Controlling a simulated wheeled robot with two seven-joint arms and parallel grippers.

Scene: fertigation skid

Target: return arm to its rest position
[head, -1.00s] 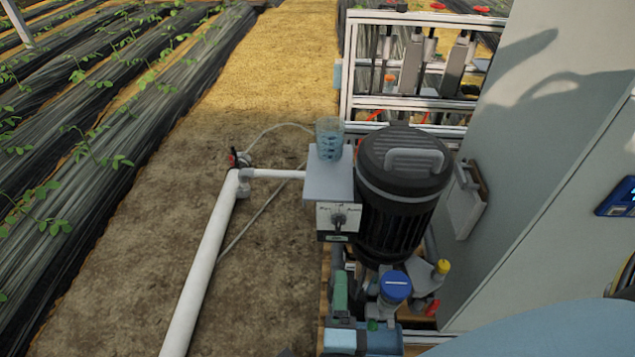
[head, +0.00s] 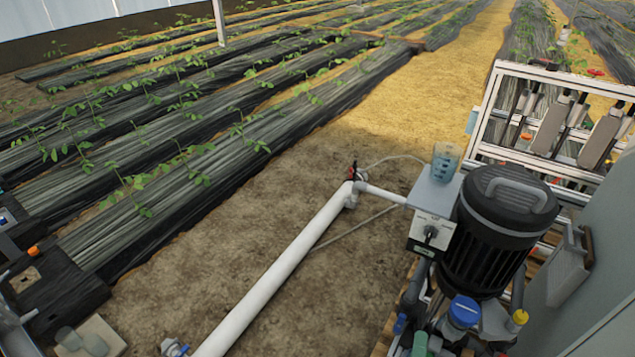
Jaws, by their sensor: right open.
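My right gripper is open, but little of it stands out in the head view and I cannot place its fingertips surely. No held object shows with it. My left gripper does not show. The pump motor (head: 498,238), black and ribbed with a grey handle, stands upright at the right. Beside it is a grey switch box (head: 433,208) with a clear measuring cup (head: 445,162) on top. A blue cap (head: 464,311) and a yellow cap (head: 519,317) sit below the motor.
A white pipe (head: 285,262) runs from the box to the bottom edge. A grey cabinet (head: 595,275) closes off the right. A metal rack (head: 492,105) stands behind. Dark bench items (head: 55,285) and small cups (head: 95,344) are at lower left. Bare soil (head: 330,200) is open mid-view.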

